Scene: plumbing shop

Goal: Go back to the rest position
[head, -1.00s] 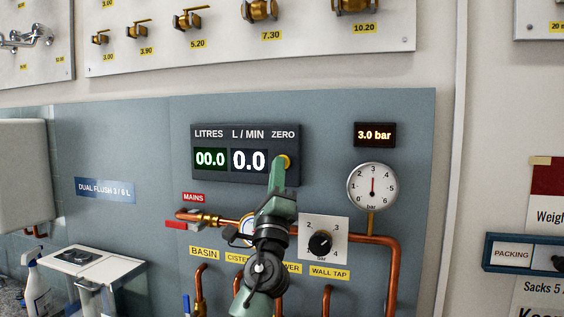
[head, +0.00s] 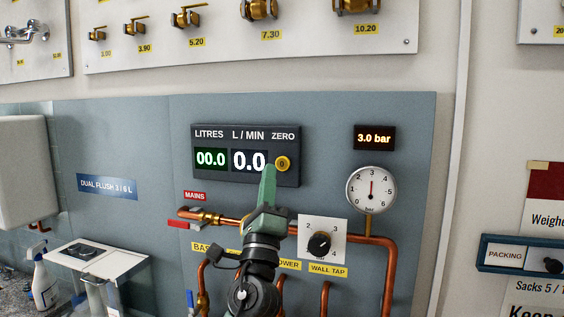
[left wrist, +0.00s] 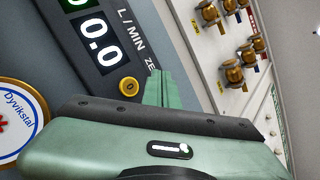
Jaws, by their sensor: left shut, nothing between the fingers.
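My left gripper (head: 268,172) is shut and empty, with its green fingers pointing up in front of the flow meter panel (head: 245,176). Its tip is just left of and below the yellow ZERO button (head: 283,164), apart from it in the picture. The meter reads 00.0 litres and 0.0 L/min. In the left wrist view the shut green fingers (left wrist: 158,88) stand beside the yellow button (left wrist: 129,87), with a gap between them. My right gripper is in neither view.
A pressure gauge (head: 371,190) and a 3.0 bar display (head: 374,137) are to the right. A black knob (head: 319,243) and copper pipes (head: 385,275) are close beside my arm. The red-handled mains valve (head: 205,217) is to the left. A spray bottle (head: 42,283) stands at lower left.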

